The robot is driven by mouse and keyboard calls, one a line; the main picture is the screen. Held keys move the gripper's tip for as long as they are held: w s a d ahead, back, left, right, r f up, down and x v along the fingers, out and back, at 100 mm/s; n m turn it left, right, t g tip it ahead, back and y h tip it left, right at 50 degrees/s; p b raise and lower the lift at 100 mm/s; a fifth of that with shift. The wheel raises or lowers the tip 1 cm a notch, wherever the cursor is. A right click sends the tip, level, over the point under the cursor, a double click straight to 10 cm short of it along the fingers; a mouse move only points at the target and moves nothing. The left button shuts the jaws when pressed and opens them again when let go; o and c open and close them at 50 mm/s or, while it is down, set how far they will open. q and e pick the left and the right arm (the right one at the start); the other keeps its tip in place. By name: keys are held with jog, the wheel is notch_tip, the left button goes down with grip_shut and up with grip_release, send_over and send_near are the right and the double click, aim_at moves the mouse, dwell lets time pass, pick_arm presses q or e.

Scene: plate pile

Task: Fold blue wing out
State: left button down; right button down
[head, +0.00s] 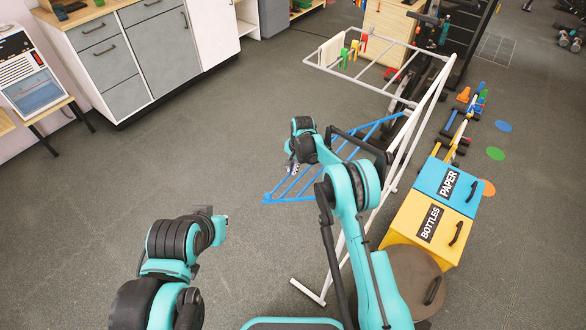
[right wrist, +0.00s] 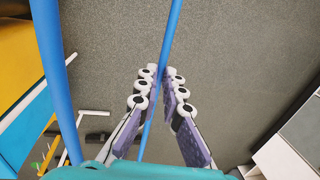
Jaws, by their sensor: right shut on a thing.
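The blue wing (head: 290,201), a ladder-like frame of bars, stretches left from the white drying rack (head: 308,292). My right gripper (head: 292,168) is at the wing's outer left part, partly hidden by my own arm. In the right wrist view, the right gripper (right wrist: 158,84) has its padded fingers on both sides of a blue bar (right wrist: 171,40) and is shut on it. A second blue bar (right wrist: 52,65) runs along the left there. My left gripper (head: 220,222) is low, left of the wing and apart from it; its fingers are too unclear to judge.
The rack's white wing (head: 345,75) at the back carries colored pegs and a cloth. Yellow and blue bins (head: 425,225) and a round brown lid (head: 415,280) stand right of the rack. Grey cabinets (head: 105,60) line the back left. The floor left of the wing is clear.

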jog(key=c, duration=2.1)
grip_release()
jog(key=w+a+r+t+y+p, duration=0.1)
jog(key=a+r, duration=0.1)
jog(key=r, duration=0.2)
jog(key=w+a+r+y+p, duration=0.1)
jog(key=w+a+r+p, duration=0.1)
jog(key=r, duration=0.2)
jog(key=w+a+r+t+y+p, duration=0.1)
jog(key=a+r, duration=0.1)
jog(key=r, duration=0.2)
jog(key=shift+w+a+r+t, duration=0.2)
jog(key=shift+w+a+t, duration=0.1)
jog(key=shift+w+a, duration=0.1)
jog(key=o, duration=0.5)
jog(key=shift+f, duration=0.15)
jog(key=shift+c, duration=0.2)
jog(key=shift+f, duration=0.1)
jog(key=v, duration=1.2)
jog(key=shift+d, duration=0.2)
jog(key=shift+w, duration=0.1)
